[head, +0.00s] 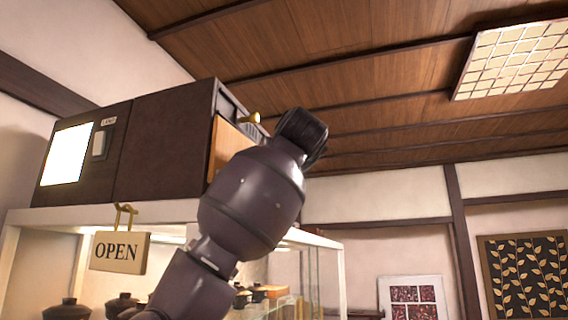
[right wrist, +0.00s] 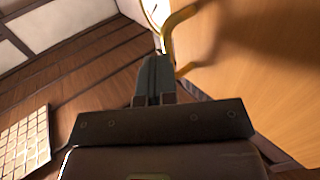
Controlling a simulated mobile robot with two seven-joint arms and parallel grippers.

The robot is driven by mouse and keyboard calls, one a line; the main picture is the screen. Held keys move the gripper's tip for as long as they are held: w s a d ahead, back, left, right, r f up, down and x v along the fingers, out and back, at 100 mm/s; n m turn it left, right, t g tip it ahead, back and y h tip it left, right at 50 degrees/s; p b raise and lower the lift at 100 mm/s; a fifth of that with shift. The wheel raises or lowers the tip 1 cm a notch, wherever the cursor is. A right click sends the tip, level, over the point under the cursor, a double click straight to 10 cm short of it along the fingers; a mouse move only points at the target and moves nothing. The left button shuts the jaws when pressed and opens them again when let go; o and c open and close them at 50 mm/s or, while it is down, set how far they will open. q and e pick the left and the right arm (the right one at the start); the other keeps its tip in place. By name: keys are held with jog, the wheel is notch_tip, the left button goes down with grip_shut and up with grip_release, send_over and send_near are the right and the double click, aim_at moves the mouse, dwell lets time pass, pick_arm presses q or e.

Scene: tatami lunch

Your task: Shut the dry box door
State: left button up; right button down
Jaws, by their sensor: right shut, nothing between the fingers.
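The dry box (head: 160,150) is a dark brown cabinet on top of a white display case. Its orange wooden door (head: 222,145) shows at the box's right end, with a brass handle (head: 250,118); my arm hides part of the door, and how far it stands open is unclear. In the right wrist view the door (right wrist: 260,70) fills the right side and the curved brass handle (right wrist: 168,35) is at the top. My right gripper (right wrist: 153,62) is shut and empty, its tips close to the handle; I cannot tell whether they touch. My left gripper is not in view.
The white display case (head: 190,212) below holds several dark pots, and an OPEN sign (head: 120,251) hangs at its front. A lattice ceiling lamp (head: 515,60) is at the upper right. The space right of my arm looks clear up to the far wall.

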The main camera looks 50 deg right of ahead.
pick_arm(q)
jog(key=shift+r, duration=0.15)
pick_arm(e)
jog(key=shift+w+r, duration=0.1)
jog(key=shift+w, duration=0.4)
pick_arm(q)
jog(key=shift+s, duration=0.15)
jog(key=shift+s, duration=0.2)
